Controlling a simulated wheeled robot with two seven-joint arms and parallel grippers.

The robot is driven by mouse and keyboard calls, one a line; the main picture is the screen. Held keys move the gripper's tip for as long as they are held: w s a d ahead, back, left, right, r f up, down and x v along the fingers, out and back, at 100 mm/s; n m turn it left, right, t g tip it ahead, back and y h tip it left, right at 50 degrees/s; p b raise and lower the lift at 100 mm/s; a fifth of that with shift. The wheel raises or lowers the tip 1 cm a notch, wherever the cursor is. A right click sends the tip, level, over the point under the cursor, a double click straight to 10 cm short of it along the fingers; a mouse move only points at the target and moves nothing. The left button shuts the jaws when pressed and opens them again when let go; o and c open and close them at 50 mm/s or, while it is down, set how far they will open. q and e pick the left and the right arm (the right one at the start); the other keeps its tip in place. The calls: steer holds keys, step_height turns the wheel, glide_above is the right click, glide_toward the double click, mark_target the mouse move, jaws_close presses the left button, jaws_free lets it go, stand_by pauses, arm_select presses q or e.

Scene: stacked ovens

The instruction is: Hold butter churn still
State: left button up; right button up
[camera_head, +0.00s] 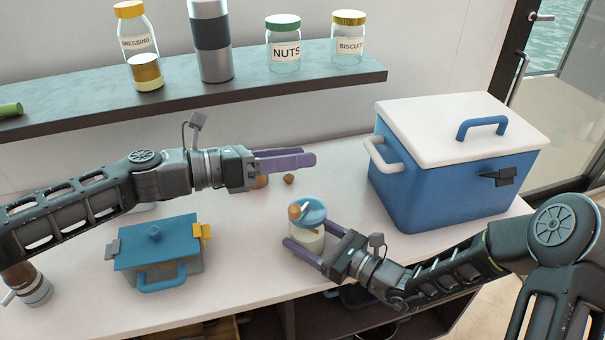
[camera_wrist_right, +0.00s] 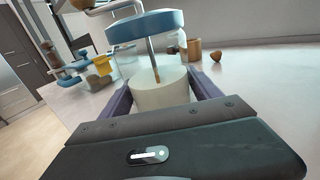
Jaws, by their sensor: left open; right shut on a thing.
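The butter churn (camera_head: 309,235) is a small clear jar with pale contents, a blue lid and a handle on top. It stands near the front of the white counter. My right gripper (camera_head: 304,250) is shut on the jar, with a purple finger on either side; the right wrist view shows the pale jar body (camera_wrist_right: 160,92) between the fingers and a rod rising to the blue lid (camera_wrist_right: 144,28). My left gripper (camera_head: 287,159) is open and empty above the counter, up and to the left of the churn.
A blue cooler (camera_head: 445,175) with a white lid stands at right. A blue-lidded box (camera_head: 160,262) stands at left. Small brown pieces (camera_head: 289,178) lie behind the churn. A shelf (camera_head: 200,96) holds several jars and a steel flask. The counter between box and churn is clear.

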mark_target(309, 222)
arm_select(q)
steer(key=a+f+n+t, duration=0.1)
steer(key=a+f+n, duration=0.1)
steer(key=a+f, duration=0.5)
steer(key=s+a+f+m+g+h, duration=0.1)
steer(key=s+f+m, duration=0.3)
steer(key=m, duration=0.4)
steer(key=shift+s+a+g+h, duration=0.3)
steer(key=shift+s+g+h, duration=0.15)
steer(key=shift+g, duration=0.25)
steer(key=shift+d, duration=0.15)
steer(key=x, duration=1.1)
steer(key=shift+w+d+f, duration=0.1)
steer(key=shift+w+d, duration=0.05)
steer(key=shift+d, duration=0.2)
steer(key=shift+c, duration=0.3)
jaws_close()
